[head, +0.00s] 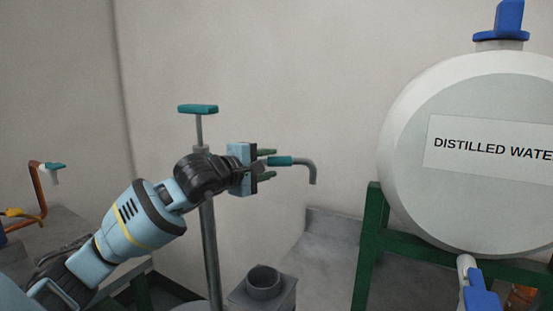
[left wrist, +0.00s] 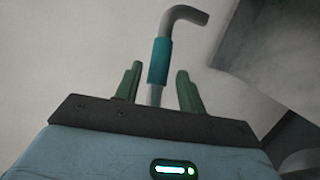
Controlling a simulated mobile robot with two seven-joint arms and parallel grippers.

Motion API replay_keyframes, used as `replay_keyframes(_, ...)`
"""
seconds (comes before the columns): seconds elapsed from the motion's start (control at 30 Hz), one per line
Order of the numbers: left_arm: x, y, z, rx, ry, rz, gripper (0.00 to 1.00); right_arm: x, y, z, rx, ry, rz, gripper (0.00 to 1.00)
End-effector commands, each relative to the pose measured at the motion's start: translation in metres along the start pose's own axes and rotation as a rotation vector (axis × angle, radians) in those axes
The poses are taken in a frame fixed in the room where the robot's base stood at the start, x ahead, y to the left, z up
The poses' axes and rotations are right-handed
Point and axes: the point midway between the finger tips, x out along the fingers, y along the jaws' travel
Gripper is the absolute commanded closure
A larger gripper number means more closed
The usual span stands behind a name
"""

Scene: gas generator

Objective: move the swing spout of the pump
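The pump is a grey upright post (head: 211,250) with a teal T-handle (head: 198,109) on top. Its swing spout (head: 306,167) reaches to the right, has a teal sleeve (head: 280,161) and bends down at its end. My left gripper (head: 270,165) is at the sleeve's near end, one finger on either side of the spout. In the left wrist view the spout (left wrist: 185,14) and its teal sleeve (left wrist: 160,61) stand between the two green fingers (left wrist: 158,84), with gaps on both sides. The gripper is open. My wrist hides where the spout meets the post. My right gripper is not in view.
A grey box with a round opening (head: 263,283) stands below the spout. A large white distilled water tank (head: 470,190) on a green frame (head: 367,245) stands at the right. A copper pipe with a tap (head: 37,190) is at the far left. The wall is close behind.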

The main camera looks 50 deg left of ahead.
Motion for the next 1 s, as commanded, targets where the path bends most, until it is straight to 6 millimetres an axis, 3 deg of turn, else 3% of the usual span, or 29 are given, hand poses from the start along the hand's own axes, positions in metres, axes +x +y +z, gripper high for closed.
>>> replay_keyframes(0.4, 0.035, 0.002, 0.0, 0.001, 0.0, 0.002, 0.6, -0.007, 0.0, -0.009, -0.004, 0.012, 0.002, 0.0)
replay_keyframes(0.77, 0.038, 0.0, 0.001, 0.003, -0.001, 0.0, 0.6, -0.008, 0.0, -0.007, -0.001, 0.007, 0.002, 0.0)
replay_keyframes(1.0, 0.038, 0.0, 0.001, 0.003, -0.001, 0.0, 0.92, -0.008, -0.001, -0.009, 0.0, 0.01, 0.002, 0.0)
